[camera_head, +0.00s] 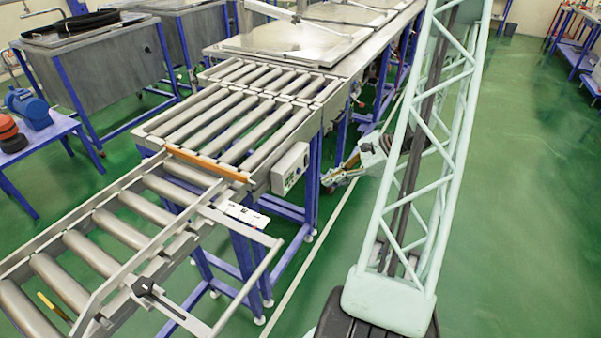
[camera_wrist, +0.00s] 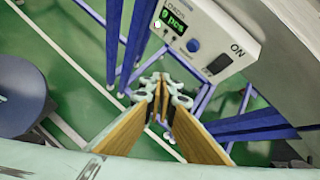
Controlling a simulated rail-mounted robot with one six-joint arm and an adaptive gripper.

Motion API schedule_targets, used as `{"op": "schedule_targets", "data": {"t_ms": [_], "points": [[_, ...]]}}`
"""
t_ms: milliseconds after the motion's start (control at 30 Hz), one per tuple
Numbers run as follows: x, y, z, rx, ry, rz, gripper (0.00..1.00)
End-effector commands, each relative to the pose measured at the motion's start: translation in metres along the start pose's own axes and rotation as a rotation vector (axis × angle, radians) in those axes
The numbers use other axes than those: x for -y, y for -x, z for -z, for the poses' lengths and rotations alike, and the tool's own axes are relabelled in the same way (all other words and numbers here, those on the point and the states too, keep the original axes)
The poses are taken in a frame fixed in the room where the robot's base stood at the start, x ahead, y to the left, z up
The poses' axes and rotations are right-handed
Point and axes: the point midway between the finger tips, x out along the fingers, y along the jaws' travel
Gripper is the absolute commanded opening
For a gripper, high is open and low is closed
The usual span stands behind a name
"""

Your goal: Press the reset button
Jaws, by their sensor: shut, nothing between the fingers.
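The control box (camera_head: 291,168) is a light grey box on the side of the roller conveyor. No label reading reset is legible. My gripper (camera_wrist: 160,82) is shut and empty, its tips below the box in the picture and apart from it. In the head view my gripper (camera_head: 329,182) is right of the box.
The roller conveyor (camera_head: 215,116) runs beside the box, with an orange strip (camera_head: 207,165) across it. Blue legs (camera_head: 312,185) stand under it, close to my gripper. A railing (camera_head: 247,283) sticks out at the front. The green floor (camera_head: 520,190) at right is clear.

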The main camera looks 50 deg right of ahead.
Motion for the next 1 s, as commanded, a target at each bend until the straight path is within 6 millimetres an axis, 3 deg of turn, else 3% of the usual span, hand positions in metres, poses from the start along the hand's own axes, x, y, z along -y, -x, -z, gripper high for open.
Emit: {"op": "schedule_targets", "data": {"t_ms": [600, 1000], "points": [[0.027, -0.039, -0.027, 0.0, 0.002, -0.001, 0.0], [0.036, -0.049, -0.036, 0.0, 0.001, -0.001, 0.0]]}}
